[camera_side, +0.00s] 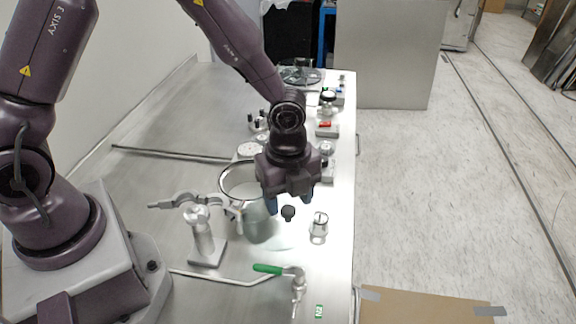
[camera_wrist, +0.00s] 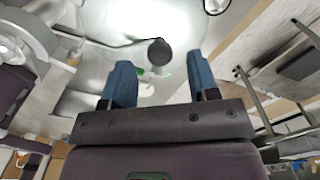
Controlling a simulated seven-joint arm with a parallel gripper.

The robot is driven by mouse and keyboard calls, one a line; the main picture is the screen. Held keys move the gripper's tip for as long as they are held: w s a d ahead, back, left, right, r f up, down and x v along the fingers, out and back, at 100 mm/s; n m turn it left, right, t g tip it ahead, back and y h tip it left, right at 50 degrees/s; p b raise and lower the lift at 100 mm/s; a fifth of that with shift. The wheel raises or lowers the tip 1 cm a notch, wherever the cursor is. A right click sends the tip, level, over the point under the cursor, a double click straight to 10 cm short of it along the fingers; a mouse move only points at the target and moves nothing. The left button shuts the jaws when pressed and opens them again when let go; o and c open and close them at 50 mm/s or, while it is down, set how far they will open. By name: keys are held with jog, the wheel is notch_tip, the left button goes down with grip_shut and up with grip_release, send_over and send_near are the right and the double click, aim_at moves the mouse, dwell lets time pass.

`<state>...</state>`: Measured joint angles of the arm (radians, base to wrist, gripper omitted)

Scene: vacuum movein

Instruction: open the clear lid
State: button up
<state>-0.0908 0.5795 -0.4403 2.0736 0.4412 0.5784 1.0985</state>
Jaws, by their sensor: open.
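The clear lid (camera_side: 283,241) is hard to make out in the side view; only a faint pale area shows below its round black knob (camera_side: 288,212). My gripper (camera_side: 288,207) points down over the bench with its two blue fingers apart. The knob appears between and slightly below the fingertips in the side view. In the wrist view the knob (camera_wrist: 160,52) sits in the gap between my open fingers (camera_wrist: 158,62), with clear space on both sides. I cannot tell its exact depth from the tips. A grey-green glass vessel (camera_side: 258,224) stands just left of the knob.
A small clear glass piece (camera_side: 319,227) is to the right. A green-handled valve (camera_side: 268,269) lies in front. Several instruments line the bench's far right edge.

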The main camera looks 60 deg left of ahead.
aim_at(287, 210)
notch_tip(287, 210, up, 11)
jog(key=shift+f, duration=0.15)
dwell(0.4)
jog(key=s+a+r+n+t, duration=0.2)
jog(key=s+a+r+n, duration=0.3)
jog(key=n, duration=0.5)
jog(key=s+a+r+n+t, duration=0.3)
jog(key=s+a+r+n, duration=0.2)
jog(key=s+r+n, duration=0.2)
jog(key=shift+s+r+n+t, duration=0.3)
jog(key=shift+s+n, duration=0.8)
jog(key=shift+n, duration=0.5)
